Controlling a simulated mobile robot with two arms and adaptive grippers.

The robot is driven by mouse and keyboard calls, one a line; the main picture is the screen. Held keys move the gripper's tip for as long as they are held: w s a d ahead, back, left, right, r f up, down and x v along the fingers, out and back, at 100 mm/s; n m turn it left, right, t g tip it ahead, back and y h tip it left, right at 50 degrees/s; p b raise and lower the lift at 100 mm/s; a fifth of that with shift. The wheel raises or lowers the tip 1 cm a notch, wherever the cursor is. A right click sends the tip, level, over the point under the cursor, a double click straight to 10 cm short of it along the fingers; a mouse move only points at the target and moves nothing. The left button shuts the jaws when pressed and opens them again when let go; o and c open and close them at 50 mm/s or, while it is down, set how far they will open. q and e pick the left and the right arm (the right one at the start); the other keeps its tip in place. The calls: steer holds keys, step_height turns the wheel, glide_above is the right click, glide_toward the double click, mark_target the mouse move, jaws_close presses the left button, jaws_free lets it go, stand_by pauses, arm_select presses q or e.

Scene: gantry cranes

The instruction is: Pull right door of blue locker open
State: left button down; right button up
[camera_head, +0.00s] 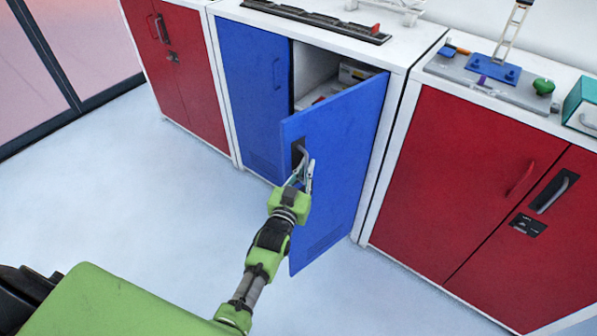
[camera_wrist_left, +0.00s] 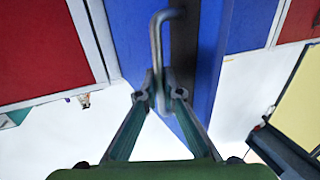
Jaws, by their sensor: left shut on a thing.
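The blue locker has a left door (camera_head: 249,90), which is shut, and a right door (camera_head: 343,155), which stands partly open and swung out toward me. The right door's grey handle (camera_head: 301,156) sits on a dark plate near its free edge. My left gripper (camera_head: 300,172) is at this handle. In the left wrist view the handle (camera_wrist_left: 155,45) runs down between the fingers of my left gripper (camera_wrist_left: 160,92), which are closed around it. The locker's inside (camera_head: 322,75) shows through the gap, with light boxes on a shelf. My right gripper is not in view.
A red locker (camera_head: 185,70) stands to the left and another red locker (camera_head: 465,170) to the right, both shut. Model crane parts and a green object (camera_head: 543,86) lie on top at the right. The pale floor (camera_head: 130,190) in front is clear.

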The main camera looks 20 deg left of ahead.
arm_select(q)
steer(key=shift+d+r, duration=0.1)
stand_by(0.3)
steer(key=c, duration=2.5)
jaws_free()
steer(key=shift+w, duration=0.1)
steer(key=s, duration=1.2)
steer(key=shift+d, duration=0.35)
